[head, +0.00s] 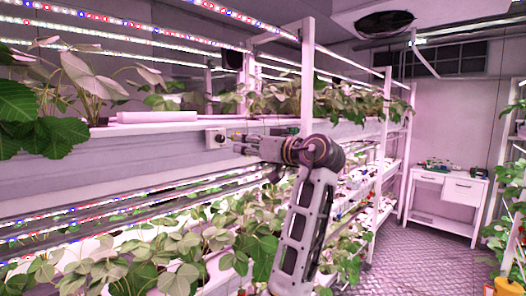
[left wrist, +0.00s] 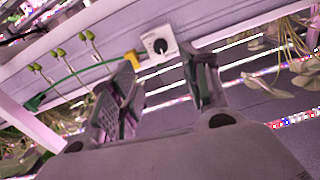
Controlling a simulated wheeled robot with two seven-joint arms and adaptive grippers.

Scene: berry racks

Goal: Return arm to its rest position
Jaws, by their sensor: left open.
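My left arm rises from the bottom middle of the head view and bends left at its wrist. My left gripper (head: 240,143) points left toward the rack's shelf edge. In the left wrist view its two fingers (left wrist: 165,100) stand apart with nothing between them. Beyond the fingertips is a white box with a black round knob (left wrist: 160,45) on the shelf edge; this knob box also shows in the head view (head: 216,138). The gripper appears apart from it. My right gripper is not in view.
Plant racks with LED strips fill the left and middle. An upright white post (head: 308,75) stands just behind my arm. Leafy plants (head: 180,250) grow below it. A white desk (head: 447,195) stands at the back right. The patterned floor (head: 425,260) between is clear.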

